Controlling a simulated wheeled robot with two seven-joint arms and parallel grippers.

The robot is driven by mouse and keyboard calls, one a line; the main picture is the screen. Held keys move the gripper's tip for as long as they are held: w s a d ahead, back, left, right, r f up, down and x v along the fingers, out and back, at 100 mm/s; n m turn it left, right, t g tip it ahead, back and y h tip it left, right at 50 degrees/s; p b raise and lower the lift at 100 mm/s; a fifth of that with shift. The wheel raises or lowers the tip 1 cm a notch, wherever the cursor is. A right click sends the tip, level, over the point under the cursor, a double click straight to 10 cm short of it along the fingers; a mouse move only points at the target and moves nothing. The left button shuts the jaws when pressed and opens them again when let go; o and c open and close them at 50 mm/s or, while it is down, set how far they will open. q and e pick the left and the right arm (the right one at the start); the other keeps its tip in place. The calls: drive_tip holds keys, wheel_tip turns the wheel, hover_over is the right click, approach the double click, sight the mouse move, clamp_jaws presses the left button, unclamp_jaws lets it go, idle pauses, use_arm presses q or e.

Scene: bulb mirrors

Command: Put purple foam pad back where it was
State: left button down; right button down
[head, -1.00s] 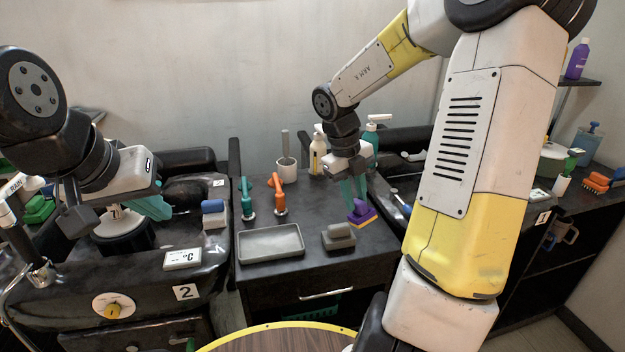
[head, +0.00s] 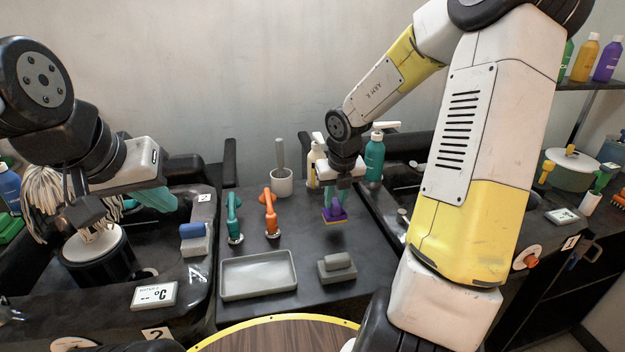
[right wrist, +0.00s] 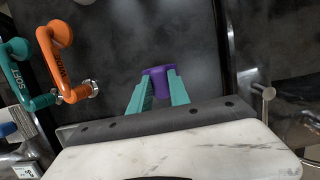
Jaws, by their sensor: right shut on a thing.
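The purple foam pad (head: 335,214) has a purple top and a yellow underside. My right gripper (head: 335,194) points down with its teal fingers shut on the pad. It holds the pad over the dark middle counter, behind the grey block; a dark patch shows under the pad, and I cannot tell the exact gap. In the right wrist view the purple pad (right wrist: 158,80) sits between the fingertips (right wrist: 158,88). My left gripper (head: 152,198) is at the left, near the left basin; its fingers overlap, so its opening is unclear.
An empty grey tray (head: 258,296) and a grey block (head: 337,268) stand at the counter's front. A teal tool (head: 234,215) and an orange tool (head: 270,210) stand left of the pad. Counter right of the pad is clear.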

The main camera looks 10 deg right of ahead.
drive_tip(key=w+f, duration=0.1)
drive_tip(key=w, duration=0.3)
drive_tip(key=w+f, duration=0.1)
drive_tip(key=w, duration=0.3)
drive_tip(key=w+f, duration=0.1)
drive_tip(key=w, duration=0.3)
drive_tip(key=shift+w+a+f, duration=0.25)
drive_tip(key=shift+f, duration=0.05)
drive_tip(key=c, duration=1.2)
unclamp_jaws()
drive_tip(key=shift+c, duration=0.2)
drive_tip(key=shift+r, duration=0.1)
drive_tip(key=v, duration=1.2)
